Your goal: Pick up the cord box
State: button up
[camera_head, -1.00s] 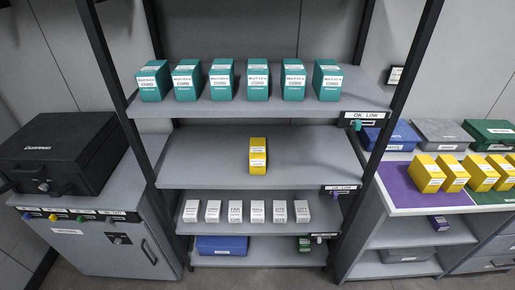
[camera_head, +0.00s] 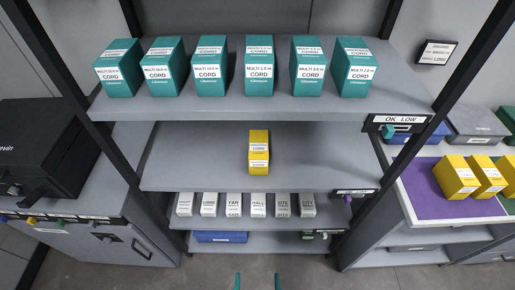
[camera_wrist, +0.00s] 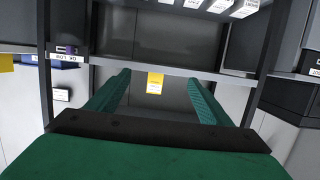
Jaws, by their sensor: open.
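Several teal boxes labelled CORD (camera_head: 259,67) stand in a row on the top shelf. A single yellow box (camera_head: 259,152), whose label also seems to read CORD, stands on the middle shelf. My gripper (camera_head: 257,281) shows only as two teal fingertips at the bottom edge of the head view, apart and in front of the shelves. In the wrist view my gripper (camera_wrist: 158,76) is open and empty, its green fingers spread. That view looks upside down; a yellow box (camera_wrist: 155,83) shows between the fingers, farther off and not touched.
Several white boxes (camera_head: 258,205) and a blue bin (camera_head: 220,237) stand on the lower shelves. A black case (camera_head: 40,150) sits on the left cabinet. The right table holds more yellow boxes (camera_head: 457,176) on a purple mat (camera_head: 428,190). Black posts flank the shelves.

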jog(key=w+r+x, duration=0.1)
jog(key=r+x, duration=0.1)
jog(key=x, duration=0.6)
send_near(259, 143)
jog(key=shift+g, duration=0.3)
jog(key=x, duration=0.2)
jog(key=f+x, duration=0.1)
jog(key=x, duration=0.1)
jog(key=shift+w+f, duration=0.15)
jog(key=shift+w, duration=0.05)
jog(key=shift+r+x, duration=0.1)
jog(key=shift+x, duration=1.25)
jog(key=shift+r+x, duration=0.15)
jog(key=shift+x, duration=1.25)
jog(key=c, duration=1.2)
jog(key=shift+c, duration=0.5)
jog(key=shift+r, duration=0.15)
